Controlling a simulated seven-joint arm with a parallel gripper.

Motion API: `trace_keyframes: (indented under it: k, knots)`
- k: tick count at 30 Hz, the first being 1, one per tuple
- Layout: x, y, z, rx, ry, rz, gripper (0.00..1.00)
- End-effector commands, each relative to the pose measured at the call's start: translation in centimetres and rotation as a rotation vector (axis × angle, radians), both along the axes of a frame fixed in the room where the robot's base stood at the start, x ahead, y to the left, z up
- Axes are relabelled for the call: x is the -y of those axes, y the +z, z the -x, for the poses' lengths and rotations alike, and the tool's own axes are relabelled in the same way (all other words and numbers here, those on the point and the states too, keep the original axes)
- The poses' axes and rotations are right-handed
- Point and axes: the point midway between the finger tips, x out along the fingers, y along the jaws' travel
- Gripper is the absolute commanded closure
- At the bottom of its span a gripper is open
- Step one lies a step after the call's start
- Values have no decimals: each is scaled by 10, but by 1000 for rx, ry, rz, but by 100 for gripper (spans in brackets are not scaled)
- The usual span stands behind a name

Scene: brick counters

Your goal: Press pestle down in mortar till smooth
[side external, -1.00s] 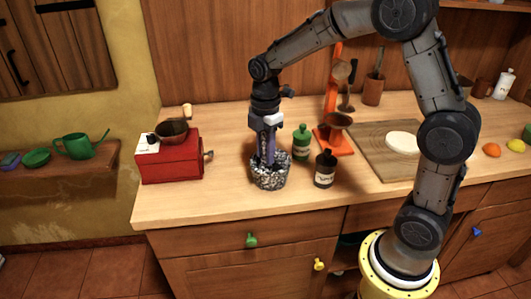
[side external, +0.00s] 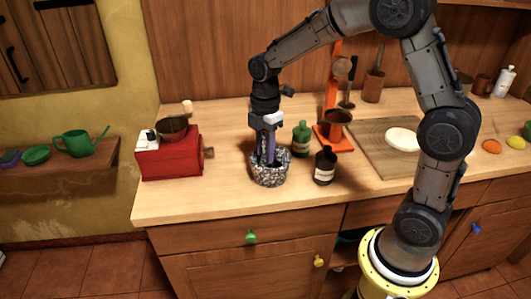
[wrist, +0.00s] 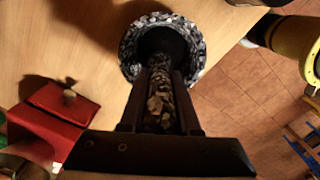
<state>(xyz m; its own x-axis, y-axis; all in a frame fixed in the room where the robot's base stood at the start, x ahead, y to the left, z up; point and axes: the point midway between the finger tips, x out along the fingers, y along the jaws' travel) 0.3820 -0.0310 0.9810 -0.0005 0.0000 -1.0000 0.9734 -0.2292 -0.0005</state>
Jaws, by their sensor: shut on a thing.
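The mortar (side external: 270,176) is a speckled grey stone bowl near the front edge of the counter; it also shows in the wrist view (wrist: 133,50). The pestle (wrist: 158,95) is the same speckled stone and lies between my gripper's fingers, its lower end down in the dark hollow of the mortar. My gripper (side external: 267,158) points down from above and is shut on the pestle, with its fingertips at about the mortar's rim. The bottom of the bowl and the pestle's tip are hidden.
A green bottle (side external: 302,139) and a dark bottle (side external: 325,166) stand close right of the mortar. A red grinder box (side external: 172,158) is to the left. An orange stand (side external: 335,135) and a cutting board (side external: 372,150) are behind right. Counter in front-left is clear.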

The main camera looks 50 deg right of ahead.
Motion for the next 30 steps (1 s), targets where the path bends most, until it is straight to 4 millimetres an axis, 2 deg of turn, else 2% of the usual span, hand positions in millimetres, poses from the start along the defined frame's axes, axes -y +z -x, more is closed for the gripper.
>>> trace_keyframes:
  k: [3,12,23,30]
  knots:
    - [0,7,-1,4,0,0,100]
    - [0,7,1,2,0,0,100]
    - [9,7,18,1,-1,0,100]
    - [9,7,19,1,0,0,100]
